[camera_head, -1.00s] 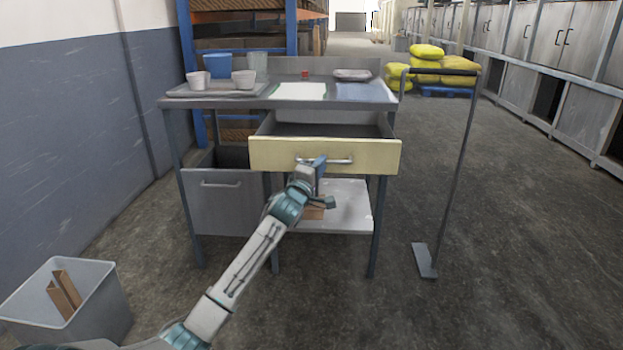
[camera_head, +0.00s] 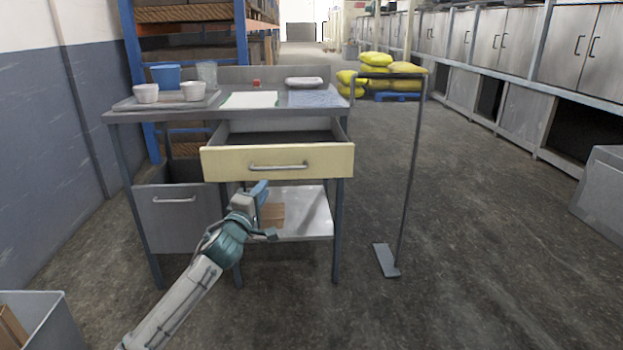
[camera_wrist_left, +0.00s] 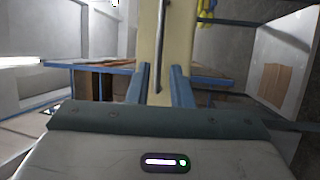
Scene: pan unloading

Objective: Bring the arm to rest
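My left gripper (camera_head: 260,188) is just below the cream drawer front (camera_head: 225,163), to the lower left of its metal handle (camera_head: 278,167). It looks apart from the handle. In the left wrist view its two blue fingers (camera_wrist_left: 164,88) stand apart with nothing held between them. The cream drawer front (camera_wrist_left: 180,35) and its handle (camera_wrist_left: 160,45) lie ahead of them. The drawer is pulled out, and its visible inside looks empty. My right gripper is not in view.
The metal workbench (camera_head: 130,115) carries a tray (camera_head: 125,103) with cups, a white sheet (camera_head: 250,99) and a dish (camera_head: 304,83). A brown box (camera_head: 272,214) sits on the lower shelf (camera_head: 315,225). A grey bin (camera_head: 45,315) stands at lower left.

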